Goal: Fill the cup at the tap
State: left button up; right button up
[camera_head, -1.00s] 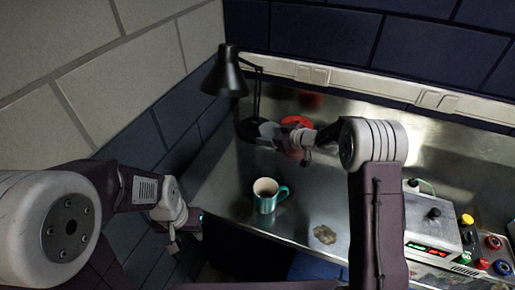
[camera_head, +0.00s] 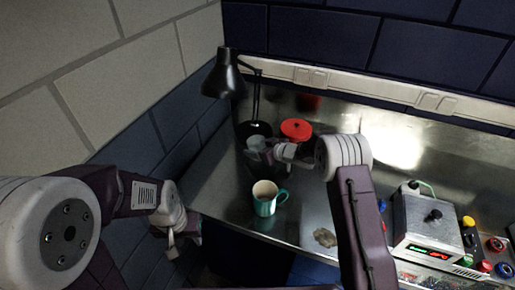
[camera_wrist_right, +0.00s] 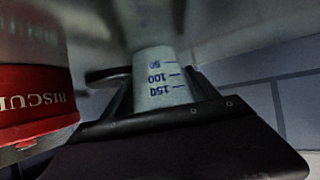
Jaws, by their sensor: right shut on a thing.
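A teal mug (camera_head: 265,200) with a pale inside stands upright on the metal bench, its handle to the right. My right gripper (camera_head: 268,150) is shut on a pale measuring cup (camera_head: 256,145) beside the lamp base. In the right wrist view this measuring cup (camera_wrist_right: 157,80) sits between the fingers and shows blue marks 50, 100 and 150, with the numbers upside down. Whether it touches the bench is unclear. My left gripper (camera_head: 178,240) is off the bench's left edge, and its jaws are too small to read. No tap shows in these views.
A black lamp (camera_head: 228,80) and a red tin (camera_head: 297,129) are close to my right gripper; the tin's label (camera_wrist_right: 35,102) reads BISCUI. A power box (camera_head: 425,225) and several coloured knobs are at the right. A brown stain (camera_head: 325,237) marks the front. The bench middle is clear.

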jog(key=o, duration=1.3)
jog(key=shift+f, duration=0.15)
jog(key=shift+r, duration=0.4)
jog(key=v, duration=1.2)
jog(key=shift+s+f, duration=0.1)
jog(key=shift+f, duration=0.1)
